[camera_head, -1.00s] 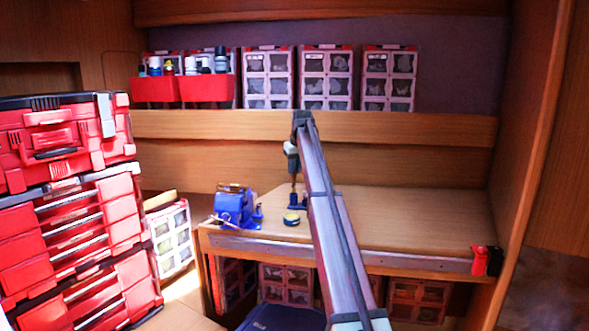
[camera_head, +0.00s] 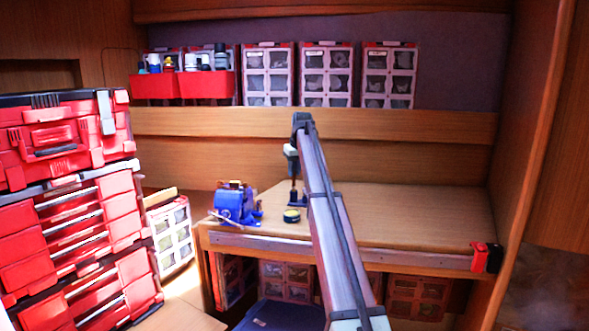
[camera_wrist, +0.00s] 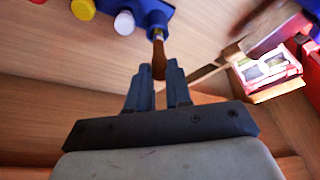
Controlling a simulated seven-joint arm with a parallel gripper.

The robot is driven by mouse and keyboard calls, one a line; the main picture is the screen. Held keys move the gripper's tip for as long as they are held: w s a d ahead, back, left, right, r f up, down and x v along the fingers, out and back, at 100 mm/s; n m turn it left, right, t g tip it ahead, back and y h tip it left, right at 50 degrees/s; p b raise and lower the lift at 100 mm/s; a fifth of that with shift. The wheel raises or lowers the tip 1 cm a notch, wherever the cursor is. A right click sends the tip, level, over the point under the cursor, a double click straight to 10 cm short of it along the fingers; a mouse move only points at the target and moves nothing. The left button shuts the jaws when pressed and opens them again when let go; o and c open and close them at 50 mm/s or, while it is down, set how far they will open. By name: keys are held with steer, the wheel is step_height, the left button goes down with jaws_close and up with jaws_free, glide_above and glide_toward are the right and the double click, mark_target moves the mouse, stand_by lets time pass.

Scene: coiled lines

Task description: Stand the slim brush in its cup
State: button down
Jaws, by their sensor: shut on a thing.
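My gripper (camera_wrist: 159,75) is shut on the slim brush (camera_wrist: 158,57), whose orange-brown handle shows just beyond the fingertips in the wrist view. The brush's far end reaches to a blue holder (camera_wrist: 151,14) with white and yellow round parts beside it. I cannot tell whether the brush end is inside a cup or only over it. The brush is too small to make out clearly there.
A blue vise (camera_head: 235,205) stands at the bench's left end, and a small round tin (camera_head: 291,215) lies near the front edge. A red and black item (camera_head: 486,258) sits at the right front corner. The bench top (camera_head: 420,215) right of my arm is clear.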

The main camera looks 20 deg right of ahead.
mark_target(295, 175)
steer(key=shift+f, duration=1.7)
steer(key=c, duration=1)
jaws_free()
steer(key=shift+o, duration=0.2)
steer(key=shift+r, duration=0.15)
steer(key=shift+r, duration=2.9)
steer(key=a+v, duration=0.1)
steer(key=v, duration=1.2)
steer(key=shift+d+r, duration=0.4)
steer(key=shift+d, duration=0.05)
steer(key=shift+a, duration=0.1)
